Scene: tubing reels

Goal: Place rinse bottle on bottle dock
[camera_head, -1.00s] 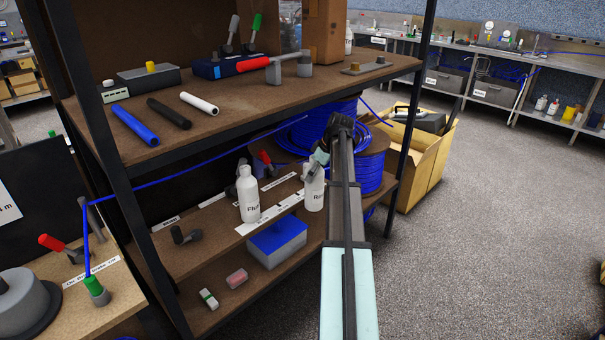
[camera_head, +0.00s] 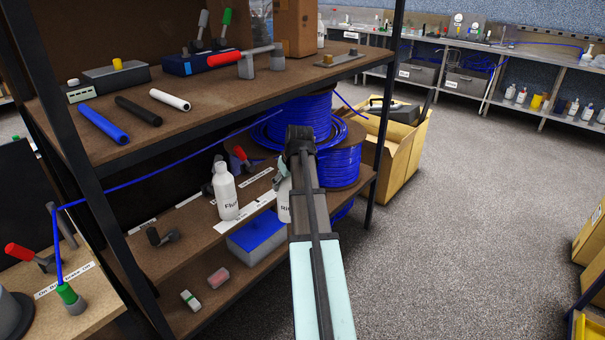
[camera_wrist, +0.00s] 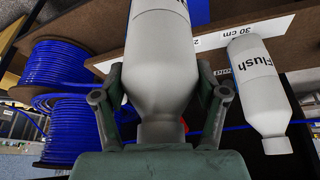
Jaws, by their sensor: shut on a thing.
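The rinse bottle (camera_head: 284,204) is white, with only the start of its label showing; my arm hides much of it in the head view. In the wrist view the held bottle (camera_wrist: 160,65) fills the space between the fingers, its label cut off at the top edge. My gripper (camera_wrist: 160,105) is shut on its narrow part. In the head view my gripper (camera_head: 284,172) is mostly behind my arm, over the front of the middle shelf. A similar white Flush bottle (camera_head: 226,192) stands to the left; it also shows in the wrist view (camera_wrist: 259,85). I cannot pick out the bottle dock.
Blue tubing reels (camera_head: 338,160) stand just behind and right of my gripper. The upper shelf (camera_head: 215,105) lies above, and a black rack post (camera_head: 385,120) stands to the right. A blue-lidded box (camera_head: 256,236) sits below. An open cardboard box (camera_head: 402,150) is on the floor.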

